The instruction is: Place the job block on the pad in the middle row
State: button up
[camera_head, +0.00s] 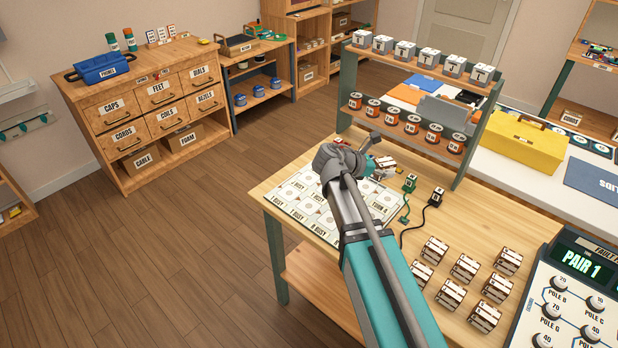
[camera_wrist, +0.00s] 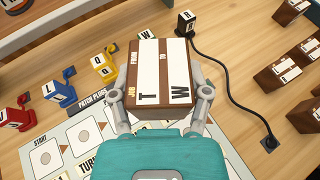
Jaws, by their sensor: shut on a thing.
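The job block (camera_wrist: 160,75), brown with white label strips reading "JOB", "FROM T" and "TO W", sits between the fingers of my gripper (camera_wrist: 163,88) in the wrist view. The fingers press on its left and right sides. In the head view my gripper (camera_head: 352,158) is over the back part of the pad board, and the arm hides some of the board. The pad board (camera_head: 302,190) is a light sheet with rows of pads, several marked with words such as "BUSY". The middle row is partly hidden by my arm.
Red (camera_wrist: 20,117), blue (camera_wrist: 58,92) and yellow (camera_wrist: 103,65) plugs line the board's edge. A black plug (camera_wrist: 186,22) trails a cord to the right. Several brown blocks (camera_head: 465,267) stand on the table's right. A shelf rack (camera_head: 425,85) rises behind.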

jog(key=shift+a, duration=0.1)
jog(key=s+a+n+t+y, duration=0.1)
jog(key=a+n+t+y, duration=0.1)
jog(key=a, duration=1)
jog(key=s+a+r+n+t+y+p, duration=0.1)
jog(key=a+n+t+y, duration=0.1)
jog(key=a, duration=1.1)
jog(key=shift+s+a+n+t, duration=0.15)
jog(key=shift+s+n+t, duration=0.2)
jog(key=shift+n+t, duration=0.65)
jog(key=w+d+f+b, duration=0.1)
jog(key=w+f+b, duration=0.2)
jog(key=w, duration=0.1)
jog(key=w+d+f+b, duration=0.1)
jog(key=w+f+b, duration=0.2)
jog(key=w, duration=0.1)
jog(key=w+d+f+b, duration=0.1)
jog(key=w+f+b, duration=0.2)
jog(key=w, duration=0.1)
jog(key=shift+w+d, duration=0.3)
jog(key=shift+w, duration=0.05)
